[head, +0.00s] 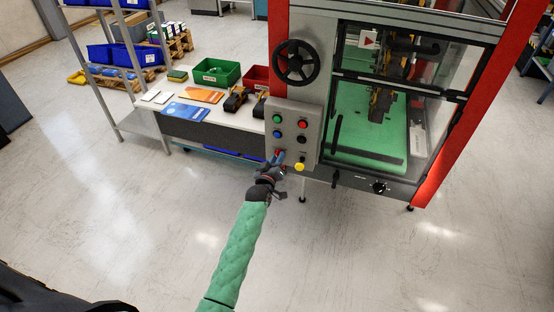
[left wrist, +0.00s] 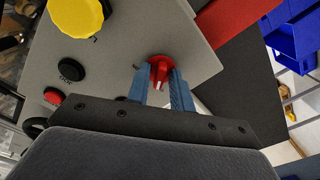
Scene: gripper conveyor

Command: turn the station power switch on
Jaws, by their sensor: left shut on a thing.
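The station's grey control panel (head: 295,115) stands on the front of the red-framed machine. In the left wrist view, a red rotary switch (left wrist: 160,70) sits near a corner of the panel (left wrist: 130,45). My left gripper (left wrist: 163,88) has its two blue fingers on either side of this red knob and is shut on it. In the head view my left gripper (head: 280,160) reaches the lower left of the panel and mostly hides the switch. No label of the switch is readable. My right gripper is not in view.
A yellow mushroom button (head: 299,167) is close to the right of my gripper. A black handwheel (head: 296,62) sits above the panel. A bench (head: 225,115) with green bin (head: 216,73) and parts stands left. The floor in front is clear.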

